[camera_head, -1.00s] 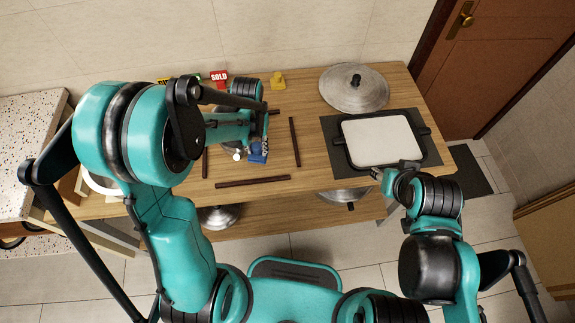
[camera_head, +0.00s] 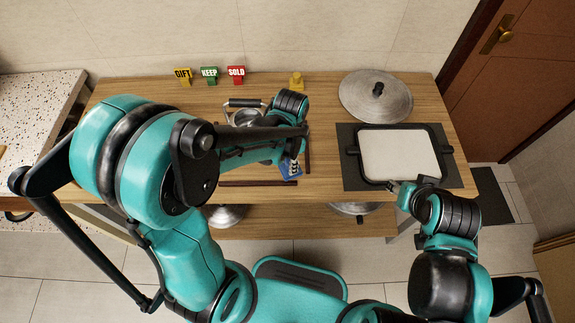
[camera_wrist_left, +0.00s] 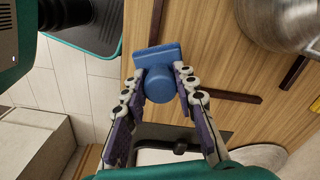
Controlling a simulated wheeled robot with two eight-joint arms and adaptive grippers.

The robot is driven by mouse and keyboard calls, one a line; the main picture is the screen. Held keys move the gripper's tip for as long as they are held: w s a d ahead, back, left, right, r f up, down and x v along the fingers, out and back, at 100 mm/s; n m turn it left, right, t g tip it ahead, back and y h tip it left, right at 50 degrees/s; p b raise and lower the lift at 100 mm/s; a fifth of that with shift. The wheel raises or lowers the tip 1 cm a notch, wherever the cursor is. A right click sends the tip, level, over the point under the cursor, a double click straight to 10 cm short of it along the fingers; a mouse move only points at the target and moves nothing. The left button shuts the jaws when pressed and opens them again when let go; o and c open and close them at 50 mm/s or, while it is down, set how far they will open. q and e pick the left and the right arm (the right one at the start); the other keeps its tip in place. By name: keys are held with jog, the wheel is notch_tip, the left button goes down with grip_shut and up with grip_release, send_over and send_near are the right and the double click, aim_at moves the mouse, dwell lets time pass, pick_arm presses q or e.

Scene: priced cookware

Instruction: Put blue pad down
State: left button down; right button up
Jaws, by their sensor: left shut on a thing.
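The blue pad (camera_head: 290,168) is in my left gripper (camera_head: 291,155), near the front of the wooden table. In the left wrist view, the pad (camera_wrist_left: 157,52) shows a flat slab with a round knob on it. The fingers of my left gripper (camera_wrist_left: 160,88) are shut on the knob from both sides. The gap between pad and table cannot be judged clearly. My right gripper (camera_head: 394,185) is by the front edge of a pan; its fingers are too small to read.
Dark strips (camera_head: 258,183) lie on the table (camera_head: 322,110) around a metal pot (camera_head: 244,117). A black-rimmed pan (camera_head: 400,153) lies on a dark mat (camera_head: 352,180). A metal lid (camera_head: 358,98), a yellow block (camera_head: 297,82) and GIFT, KEEP (camera_head: 209,73) and SOLD signs stand behind.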

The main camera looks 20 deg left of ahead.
pick_arm(q)
jog(key=w, duration=0.1)
jog(key=w+a+f, duration=0.1)
jog(key=w+f, duration=0.1)
jog(key=shift+a+f+b, duration=0.1)
jog(key=shift+a+b, duration=0.2)
jog(key=shift+b, duration=0.1)
notch_tip(320, 180, down, 4)
jog(key=shift+w+f+b, duration=0.1)
jog(key=shift+b, duration=0.85)
jog(key=shift+f, duration=0.1)
jog(key=c, duration=1.2)
grip_release()
